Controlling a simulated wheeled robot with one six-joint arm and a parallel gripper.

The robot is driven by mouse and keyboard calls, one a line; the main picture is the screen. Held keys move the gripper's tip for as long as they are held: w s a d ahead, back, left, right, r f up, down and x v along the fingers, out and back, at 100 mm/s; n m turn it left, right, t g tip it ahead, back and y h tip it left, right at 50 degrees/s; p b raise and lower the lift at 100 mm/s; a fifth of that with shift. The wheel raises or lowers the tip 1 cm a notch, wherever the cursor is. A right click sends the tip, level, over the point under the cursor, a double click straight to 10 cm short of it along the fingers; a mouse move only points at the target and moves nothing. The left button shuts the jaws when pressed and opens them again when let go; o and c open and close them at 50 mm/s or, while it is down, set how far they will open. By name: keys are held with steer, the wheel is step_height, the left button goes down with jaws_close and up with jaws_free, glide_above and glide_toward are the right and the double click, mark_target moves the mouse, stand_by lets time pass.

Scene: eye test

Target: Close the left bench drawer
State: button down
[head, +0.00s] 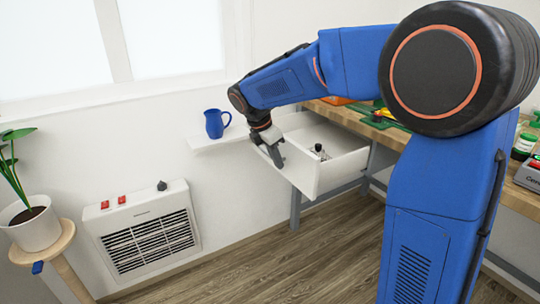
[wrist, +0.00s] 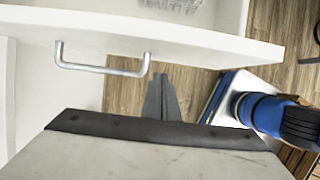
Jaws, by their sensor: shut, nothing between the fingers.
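The white left bench drawer (head: 338,168) is pulled out from under the bench. A small dark-topped object (head: 319,151) stands inside it. My gripper (head: 279,163) is at the outer side of the drawer front, near its left part. In the wrist view the drawer front (wrist: 200,42) runs across the top, with a metal bar handle (wrist: 100,69) on it. My shut, empty gripper (wrist: 162,80) points toward the front, just right of the handle's right end and apart from the handle. I cannot tell whether the fingertips touch the front.
A blue jug (head: 216,123) stands on a small white wall shelf (head: 217,142) left of my gripper. A wall heater (head: 148,232) and a potted plant (head: 36,224) on a wooden stand are at the left. The wooden floor (head: 270,265) before the drawer is clear.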

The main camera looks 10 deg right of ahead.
steer(key=shift+w+d, duration=0.2)
steer(key=shift+d, duration=0.35)
steer(key=shift+w+d, duration=0.15)
steer(key=shift+d, duration=0.4)
steer(key=shift+d, duration=0.1)
steer(key=w+d, duration=0.2)
steer(key=d, duration=0.5)
steer(key=w+d, duration=0.3)
steer(key=d, duration=0.5)
steer(key=w+d, duration=0.2)
steer(key=d, duration=0.6)
steer(key=shift+w+d, duration=0.2)
steer(key=shift+w, duration=0.1)
steer(key=shift+w+d+r, duration=0.1)
steer(key=shift+w+d, duration=0.05)
steer(key=shift+d, duration=0.25)
steer(key=shift+d, duration=0.1)
steer(key=shift+r, duration=0.1)
